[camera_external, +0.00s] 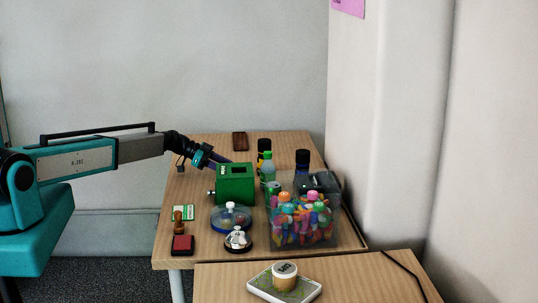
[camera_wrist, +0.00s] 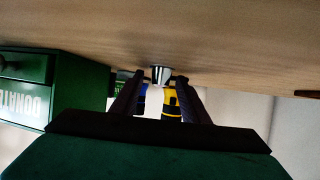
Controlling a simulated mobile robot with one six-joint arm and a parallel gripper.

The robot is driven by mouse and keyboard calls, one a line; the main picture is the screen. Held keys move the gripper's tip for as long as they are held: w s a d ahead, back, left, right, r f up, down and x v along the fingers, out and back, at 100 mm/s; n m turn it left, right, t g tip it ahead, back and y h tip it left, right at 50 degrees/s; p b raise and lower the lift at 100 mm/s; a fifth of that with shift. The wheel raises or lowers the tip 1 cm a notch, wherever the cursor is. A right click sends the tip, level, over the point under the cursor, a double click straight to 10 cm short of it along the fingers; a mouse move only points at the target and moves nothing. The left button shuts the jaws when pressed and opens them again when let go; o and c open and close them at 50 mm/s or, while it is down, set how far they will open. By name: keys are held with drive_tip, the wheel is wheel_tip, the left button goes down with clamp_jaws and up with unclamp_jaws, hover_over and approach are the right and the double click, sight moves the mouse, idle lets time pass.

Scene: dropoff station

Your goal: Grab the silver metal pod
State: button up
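A small shiny silver pod (camera_wrist: 160,74) sits on the wooden table, which appears upside down in the wrist view. My gripper (camera_wrist: 159,80) has its two dark fingers apart. The pod shows in the gap between the fingertips, with some room on each side; I cannot tell whether it is fully between them or just beyond. In the external view my gripper (camera_external: 222,160) is low over the table, behind the green box. The pod cannot be made out there.
The green donation box (camera_external: 236,184) stands close beside my gripper; it also shows in the wrist view (camera_wrist: 75,85). Several bottles stand beyond, including a yellow-banded one (camera_wrist: 172,103). A clear bin (camera_external: 340,225) of colourful items is at the right. The table's back left is mostly clear.

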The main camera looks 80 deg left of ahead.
clamp_jaws()
drive_tip(key=shift+r, duration=0.15)
drive_tip(key=shift+r+b, duration=0.45)
drive_tip(key=shift+r, duration=0.35)
drive_tip(key=shift+s+d+r+b, duration=0.15)
drive_tip(key=shift+r+b, duration=0.05)
drive_tip(key=shift+r, duration=0.2)
drive_tip(key=shift+s+d+r+b, duration=0.1)
drive_tip(key=shift+r+b, duration=0.05)
drive_tip(key=shift+r, duration=0.25)
drive_tip(key=s+d+b, duration=0.1)
drive_tip(key=s+d, duration=0.2)
drive_tip(key=s+d+r+b, duration=0.1)
drive_tip(key=s+d, duration=0.3)
drive_tip(key=s+d+b, duration=0.1)
drive_tip(key=s+d, duration=0.2)
drive_tip(key=s, duration=0.1)
drive_tip(key=shift+d+r, duration=0.25)
drive_tip(key=shift+d, duration=0.1)
